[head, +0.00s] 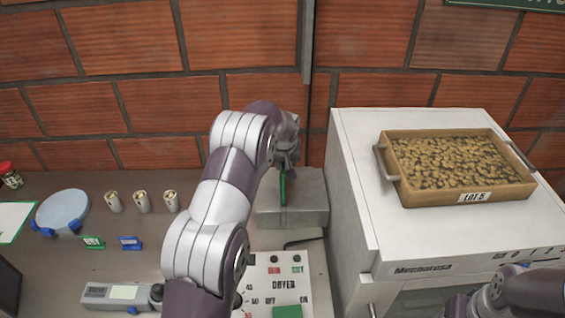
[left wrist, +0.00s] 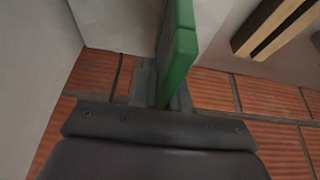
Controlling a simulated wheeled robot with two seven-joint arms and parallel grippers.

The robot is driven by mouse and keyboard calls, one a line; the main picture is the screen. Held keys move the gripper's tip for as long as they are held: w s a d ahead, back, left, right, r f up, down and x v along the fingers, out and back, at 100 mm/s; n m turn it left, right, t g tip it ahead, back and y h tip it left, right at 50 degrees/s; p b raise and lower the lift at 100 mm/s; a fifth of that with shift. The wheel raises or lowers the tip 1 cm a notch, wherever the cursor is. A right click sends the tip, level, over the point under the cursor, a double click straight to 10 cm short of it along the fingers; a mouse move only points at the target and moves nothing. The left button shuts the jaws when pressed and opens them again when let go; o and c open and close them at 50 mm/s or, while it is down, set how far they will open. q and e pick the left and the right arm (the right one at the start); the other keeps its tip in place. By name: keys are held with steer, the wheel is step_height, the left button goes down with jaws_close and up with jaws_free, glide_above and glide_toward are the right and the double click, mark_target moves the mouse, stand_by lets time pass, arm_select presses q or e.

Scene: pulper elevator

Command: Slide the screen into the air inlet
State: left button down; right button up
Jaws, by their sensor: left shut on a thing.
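My left gripper (head: 286,160) is shut on a thin green piece (head: 283,188), seen nearly edge-on, which I take to be the screen. It hangs upright over or against the grey box (head: 308,208) at the back of the counter. I cannot tell whether it touches the box or has entered a slot. In the left wrist view the green screen (left wrist: 178,50) stands between the fingers (left wrist: 163,95). No air inlet opening can be made out. My right gripper is out of view; only part of that arm shows at the lower right.
A white machine (head: 352,190) stands close to the right, carrying a tray of beans (head: 405,196). A dryer control panel (head: 272,283) lies in front of the grey box. Several tins (head: 142,202) and a round blue disc (head: 62,210) are on the left. A brick wall is behind.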

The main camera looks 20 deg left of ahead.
mark_target(283, 165)
arm_select(q)
steer(key=shift+f+b, duration=2.7)
steer(key=shift+f, duration=0.95)
steer(key=c, duration=1.1)
jaws_free()
steer(key=shift+o, duration=0.2)
steer(key=shift+r, duration=0.1)
steer(key=shift+s+d+r, duration=0.1)
steer(key=shift+r, duration=0.25)
steer(key=b+v, duration=0.2)
steer(key=v, duration=0.9)
steer(key=shift+s+r, duration=0.15)
steer(key=shift+r, duration=0.25)
steer(key=s+d+f+m+g, duration=0.1)
steer(key=s+d+f, duration=0.1)
steer(key=s, duration=0.7)
steer(key=s+d+f+m+g+h, duration=0.1)
steer(key=s+d, duration=0.3)
steer(key=s, duration=0.6)
steer(key=s+d+f+m+h, duration=0.1)
steer(key=s+d+f+m, duration=0.2)
steer(key=s, duration=0.6)
steer(key=shift+s+d+f+g, duration=0.3)
steer(key=shift+d+f+g, duration=0.1)
steer(key=shift+d, duration=0.05)
